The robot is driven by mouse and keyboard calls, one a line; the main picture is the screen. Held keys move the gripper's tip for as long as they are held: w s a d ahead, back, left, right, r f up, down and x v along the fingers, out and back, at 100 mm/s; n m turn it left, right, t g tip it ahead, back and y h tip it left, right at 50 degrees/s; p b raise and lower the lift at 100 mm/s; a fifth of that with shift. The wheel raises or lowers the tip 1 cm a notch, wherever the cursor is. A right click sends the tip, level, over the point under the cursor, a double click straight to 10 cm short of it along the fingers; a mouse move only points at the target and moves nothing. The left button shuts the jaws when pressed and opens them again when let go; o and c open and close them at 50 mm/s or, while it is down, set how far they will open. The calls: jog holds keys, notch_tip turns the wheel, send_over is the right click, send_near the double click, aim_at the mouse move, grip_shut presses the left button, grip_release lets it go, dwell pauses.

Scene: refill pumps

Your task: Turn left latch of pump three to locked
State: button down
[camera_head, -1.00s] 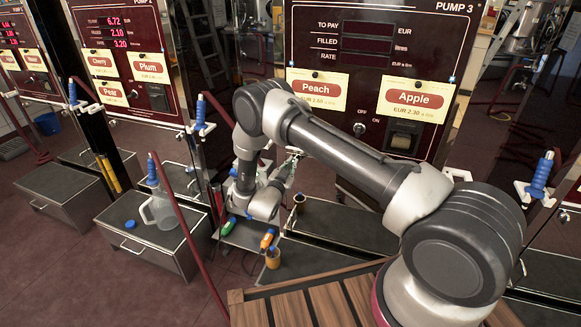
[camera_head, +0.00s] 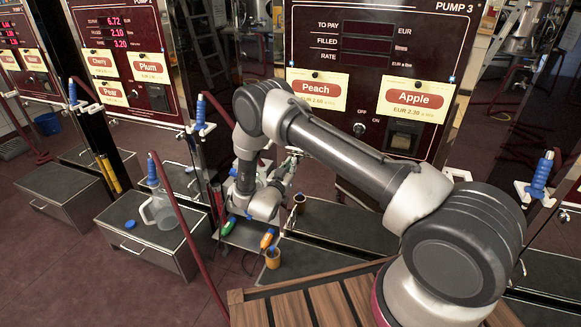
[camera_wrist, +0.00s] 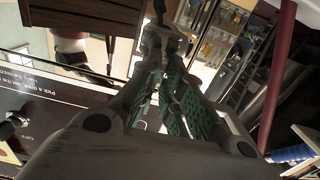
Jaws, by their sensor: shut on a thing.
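Pump three (camera_head: 340,85) stands upright in the head view, with Peach and Apple labels and an OFF/ON knob. My gripper (camera_head: 297,153) is at the lower left edge of its panel, partly hidden behind my own arm. In the wrist view my gripper's fingers (camera_wrist: 161,22) converge at the top middle, shut on a small dark piece. Its place fits the left latch of pump three, but the latch is mostly covered by the fingers. I cannot tell its angle.
A wooden slatted top (camera_head: 300,305) lies in front. A grey cabinet (camera_head: 150,250) with a clear jug (camera_head: 162,212) stands to the left. A dark red hose (camera_head: 188,238) hangs at the left. A blue nozzle (camera_head: 541,175) is at the right.

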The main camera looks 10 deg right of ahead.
jog(key=c, duration=1.6)
grip_release()
jog(key=shift+s, duration=0.1)
jog(key=v, duration=1.2)
